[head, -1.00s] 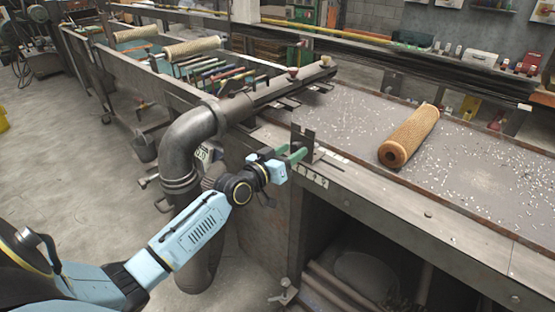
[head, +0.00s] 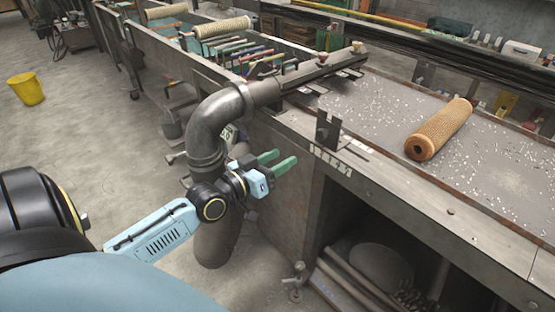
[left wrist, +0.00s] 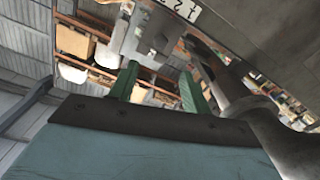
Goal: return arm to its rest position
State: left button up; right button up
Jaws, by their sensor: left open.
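My left gripper (head: 277,164) has green fingers that stand apart with nothing between them. It is in front of the workbench's near edge, beside the grey bent pipe (head: 207,133). In the left wrist view the two green fingers (left wrist: 158,90) also show apart and empty, pointing toward shelves in the distance. My left arm comes in from the left with its light blue forearm low over the floor. An orange-brown mesh tube (head: 440,129) lies on the bench top, well away from the gripper. My right gripper is not in view.
The workbench (head: 400,180) has a metal front edge and an upright dark bracket (head: 327,130) near the gripper. A trough with more mesh rolls (head: 222,28) and several tools runs to the back left. A yellow bucket (head: 27,89) stands on the open floor at left.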

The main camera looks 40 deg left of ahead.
pick_arm(q)
jog(key=shift+f, duration=0.1)
dwell(0.4)
jog(key=s+f+g+y, duration=0.1)
jog(key=s+f+g, duration=0.25)
jog(key=f, duration=0.75)
jog(key=s+f+g+y, duration=0.15)
jog(key=s+f, duration=0.25)
jog(key=f, duration=0.7)
jog(key=s+f+g+y, duration=0.1)
jog(key=s+f+g, duration=0.2)
jog(key=f, duration=0.8)
jog(key=s+d+f+m+g, duration=0.1)
jog(key=s+d+f+g, duration=0.2)
jog(key=s+f, duration=0.3)
jog(key=s+d+f+m+g, duration=0.1)
jog(key=s+d+f+g, duration=0.2)
jog(key=s, duration=1.1)
jog(key=s+d+f+m+g, duration=0.1)
jog(key=s+d+f, duration=0.3)
jog(key=s+f, duration=0.6)
jog(key=shift+s+m+g+h, duration=0.35)
jog(key=shift+m+g, duration=0.05)
jog(key=shift+g, duration=0.5)
jog(key=shift+c, duration=1)
jog(key=shift+s, duration=0.1)
jog(key=shift+c, duration=0.3)
